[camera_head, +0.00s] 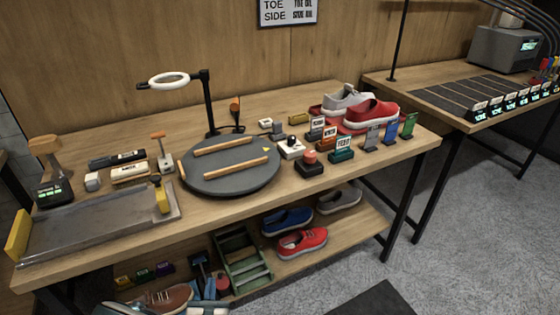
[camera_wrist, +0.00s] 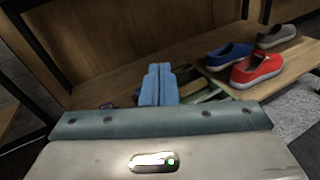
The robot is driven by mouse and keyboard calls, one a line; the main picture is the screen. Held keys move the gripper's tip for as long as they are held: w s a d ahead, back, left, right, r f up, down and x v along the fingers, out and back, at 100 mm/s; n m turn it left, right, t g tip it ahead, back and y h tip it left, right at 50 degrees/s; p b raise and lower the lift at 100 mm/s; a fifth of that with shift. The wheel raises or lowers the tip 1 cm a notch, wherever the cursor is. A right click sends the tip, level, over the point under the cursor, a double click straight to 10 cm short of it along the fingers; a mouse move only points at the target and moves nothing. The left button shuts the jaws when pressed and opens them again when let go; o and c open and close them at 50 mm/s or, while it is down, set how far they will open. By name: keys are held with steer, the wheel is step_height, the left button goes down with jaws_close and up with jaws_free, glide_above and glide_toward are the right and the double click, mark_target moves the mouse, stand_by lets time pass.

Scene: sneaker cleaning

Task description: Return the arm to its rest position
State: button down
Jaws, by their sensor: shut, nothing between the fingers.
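In the wrist view my gripper (camera_wrist: 159,68) shows as two blue fingers pressed together, with nothing between them. It is in front of the lower shelf of the wooden workbench, below the tabletop. Parts of my arm show at the bottom edge of the head view. The fingers are clear of the shoes on the shelf, a blue sneaker (camera_head: 287,221), a red sneaker (camera_head: 302,242) and a grey one (camera_head: 339,199), which lie to the right in the wrist view.
The workbench top (camera_head: 110,252) carries a round dark turntable (camera_head: 230,178), a ring lamp (camera_head: 169,81), a metal tray (camera_head: 100,226) and small labelled items. A green crate (camera_head: 243,262) stands on the shelf close to my fingers. Open grey floor (camera_head: 450,240) lies to the right.

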steer(key=w+d+r+m+g+h+p, duration=0.15)
steer(key=w+d+r+m+h, duration=0.35)
steer(key=d+r+m+h, duration=0.55)
steer(key=s+d+r+m+g+h+p, duration=0.2)
steer(key=d+r+m+g, duration=0.8)
steer(key=d, duration=0.6)
steer(key=s+d+r+m+g+y+p, duration=0.1)
steer(key=s+d+r+m+y, duration=0.3)
steer(key=s+r+m, duration=0.3)
steer(key=s+d+r+m+g+y+p, duration=0.1)
steer(key=s+d+r+m+y, duration=0.3)
steer(key=r, duration=0.7)
steer(key=s+m+y+p, duration=0.1)
steer(key=s+m+y, duration=0.1)
steer(key=s+m, duration=0.2)
steer(key=shift+s+d+r+g+y+p, duration=0.15)
steer(key=shift+s+d+g+y+p, duration=0.1)
steer(key=shift+g+y+p, duration=0.1)
steer(key=shift+a, duration=0.1)
